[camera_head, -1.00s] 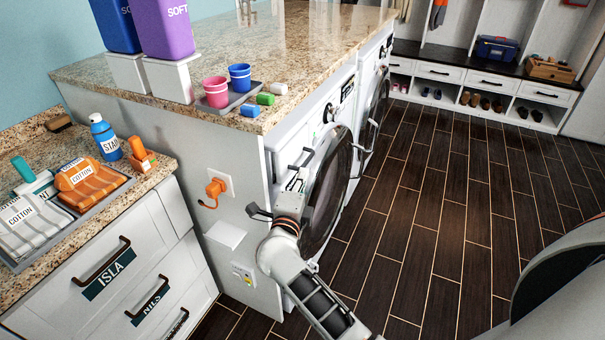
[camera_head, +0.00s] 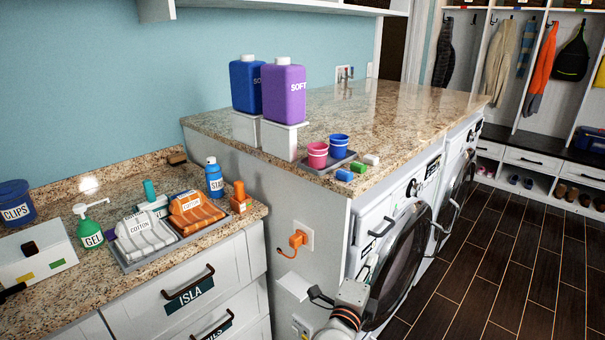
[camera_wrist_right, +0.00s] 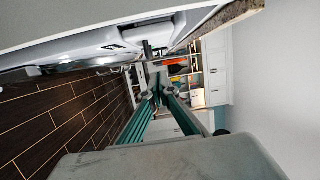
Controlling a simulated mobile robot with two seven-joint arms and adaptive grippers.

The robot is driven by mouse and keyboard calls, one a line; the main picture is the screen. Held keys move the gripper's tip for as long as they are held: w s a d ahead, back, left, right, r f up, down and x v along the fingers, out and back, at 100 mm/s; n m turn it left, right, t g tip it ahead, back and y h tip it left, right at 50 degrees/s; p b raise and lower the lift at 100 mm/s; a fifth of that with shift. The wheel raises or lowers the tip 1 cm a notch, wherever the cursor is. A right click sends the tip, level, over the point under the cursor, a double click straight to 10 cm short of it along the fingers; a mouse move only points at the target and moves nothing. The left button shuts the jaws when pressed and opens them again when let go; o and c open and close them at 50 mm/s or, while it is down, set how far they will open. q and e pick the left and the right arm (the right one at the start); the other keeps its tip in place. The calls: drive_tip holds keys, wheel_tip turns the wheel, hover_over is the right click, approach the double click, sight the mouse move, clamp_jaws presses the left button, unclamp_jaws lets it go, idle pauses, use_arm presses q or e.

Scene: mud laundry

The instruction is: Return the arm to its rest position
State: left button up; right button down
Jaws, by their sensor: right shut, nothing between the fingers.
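My right gripper (camera_head: 369,266) points up in front of the near white washing machine (camera_head: 382,221), low in the head view. It is shut and empty, and its arm comes up from the bottom edge. In the right wrist view its fingers (camera_wrist_right: 161,91) come together with nothing between them. The machine's side shows close along the top of that view. I cannot tell the exact gap between my gripper and the machine.
An orange plug (camera_head: 298,240) sits in the wall panel left of my gripper. A lower counter (camera_head: 75,285) with folded cloths is at left. The dark floor (camera_head: 510,265) at right is clear.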

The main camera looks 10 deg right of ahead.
drive_tip(key=s+a+f+n+t+y, duration=0.2)
drive_tip(key=s+a+f+n+y, duration=0.25)
drive_tip(key=n, duration=0.45)
drive_tip(key=s+a+f+n+t+y, duration=0.2)
drive_tip(key=s+a+n+y, duration=0.1)
drive_tip(key=s+n+y, duration=0.45)
drive_tip(key=s+d+f+n+g+y, duration=0.1)
drive_tip(key=s+d+f+n+g, duration=0.2)
drive_tip(key=s+f+n+g, duration=0.5)
drive_tip(key=s+f+n, duration=0.4)
drive_tip(key=s+f, duration=0.3)
drive_tip(key=f, duration=0.2)
drive_tip(key=shift+s+f, duration=0.15)
drive_tip(key=shift+s, duration=0.2)
drive_tip(key=shift+d, duration=0.1)
